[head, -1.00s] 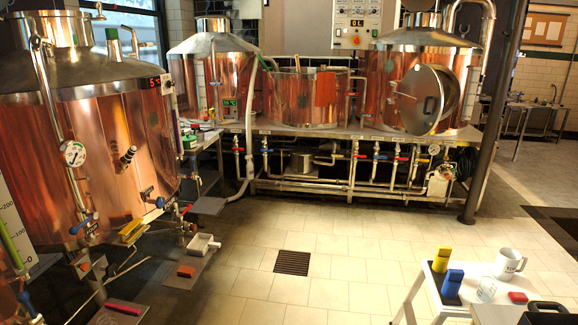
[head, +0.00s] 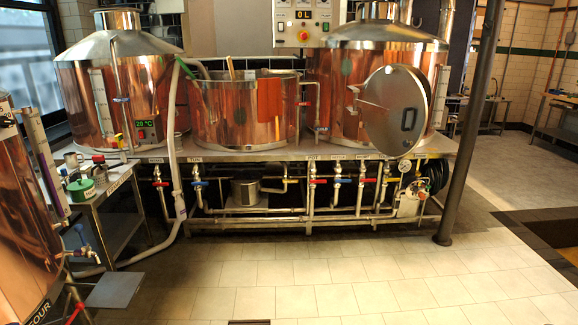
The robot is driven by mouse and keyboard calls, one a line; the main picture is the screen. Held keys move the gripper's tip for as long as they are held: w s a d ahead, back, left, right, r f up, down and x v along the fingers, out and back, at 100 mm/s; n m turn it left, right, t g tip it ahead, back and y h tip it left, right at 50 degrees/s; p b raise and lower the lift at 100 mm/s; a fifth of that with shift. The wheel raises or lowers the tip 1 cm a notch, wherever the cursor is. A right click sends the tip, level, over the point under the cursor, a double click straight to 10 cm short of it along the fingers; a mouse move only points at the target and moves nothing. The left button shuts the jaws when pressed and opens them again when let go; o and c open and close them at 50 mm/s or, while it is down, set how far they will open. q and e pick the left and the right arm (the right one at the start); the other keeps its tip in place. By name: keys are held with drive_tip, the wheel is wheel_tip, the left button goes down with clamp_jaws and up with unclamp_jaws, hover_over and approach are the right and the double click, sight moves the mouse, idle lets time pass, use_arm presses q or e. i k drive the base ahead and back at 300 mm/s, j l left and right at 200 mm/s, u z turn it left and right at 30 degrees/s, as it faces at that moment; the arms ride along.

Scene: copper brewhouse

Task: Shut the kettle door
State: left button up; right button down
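The kettle (head: 340,90) is the large copper vessel at the right end of the steel stand in the head view. Neither of my grippers shows in the head view.
An open copper tun (head: 232,112) and another domed copper vessel (head: 119,85) stand to the left. A dark post (head: 468,130) rises just right of the stand. Pipes and valves run below. The tiled floor (head: 330,285) in front is clear.

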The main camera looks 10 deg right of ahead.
sight(394, 106)
drive_tip(key=i+z, duration=0.15)
drive_tip(key=i, duration=0.5)
drive_tip(key=i+j+z, duration=0.15)
drive_tip(key=i, duration=0.5)
drive_tip(key=i+j+z, duration=0.15)
drive_tip(key=i, duration=0.5)
